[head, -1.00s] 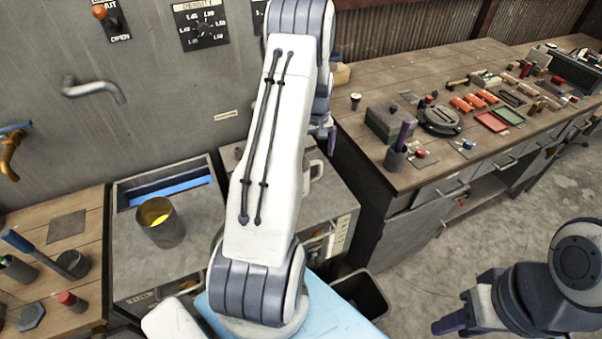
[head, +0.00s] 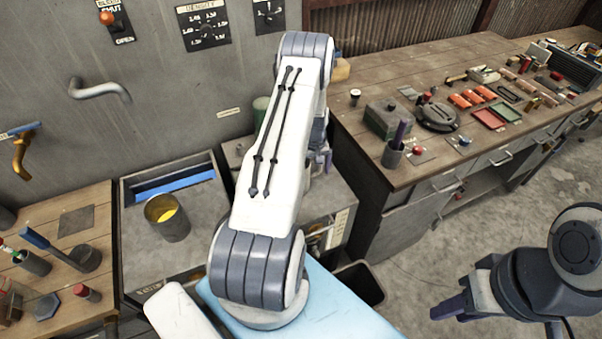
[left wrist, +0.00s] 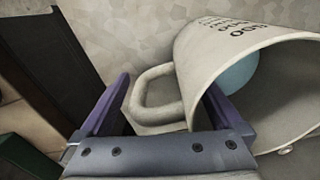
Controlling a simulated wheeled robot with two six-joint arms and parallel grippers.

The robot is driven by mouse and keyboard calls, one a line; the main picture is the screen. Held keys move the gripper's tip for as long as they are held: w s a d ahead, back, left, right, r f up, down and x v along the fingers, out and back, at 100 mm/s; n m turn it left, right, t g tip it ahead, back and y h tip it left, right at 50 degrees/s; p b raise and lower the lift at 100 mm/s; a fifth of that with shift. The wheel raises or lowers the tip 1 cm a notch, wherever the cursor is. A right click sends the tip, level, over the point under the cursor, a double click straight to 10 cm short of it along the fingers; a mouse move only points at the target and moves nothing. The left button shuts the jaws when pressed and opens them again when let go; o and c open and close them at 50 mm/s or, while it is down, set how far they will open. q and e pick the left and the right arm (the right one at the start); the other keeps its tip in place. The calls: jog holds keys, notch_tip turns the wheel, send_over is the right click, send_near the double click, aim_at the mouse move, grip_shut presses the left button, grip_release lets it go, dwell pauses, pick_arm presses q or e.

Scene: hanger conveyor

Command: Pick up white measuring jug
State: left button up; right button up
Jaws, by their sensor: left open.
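The white measuring jug (left wrist: 200,75) fills the right of the left wrist view, with dark print on its side and its mouth toward the lower right. Its loop handle (left wrist: 140,105) lies between the two purple fingers of my left gripper (left wrist: 168,82). That gripper is open, one finger left of the handle and the other in front of the jug body. In the head view my left arm hides the jug, and only a bit of my left gripper (head: 322,160) shows. My right gripper (head: 470,308) is at the lower right, apart from everything, its finger gap unclear.
A metal pot with yellow contents (head: 168,220) stands on the grey unit at left. A green cylinder (head: 261,103) shows behind my arm. The workbench (head: 365,75) at right holds tools and a pen cup (head: 393,155). A dark bin (head: 358,285) stands below.

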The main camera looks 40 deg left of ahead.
pick_arm(q)
jog(key=shift+c, duration=0.3)
jog(key=c, duration=1.5)
grip_shut()
jog(key=shift+r, duration=0.15)
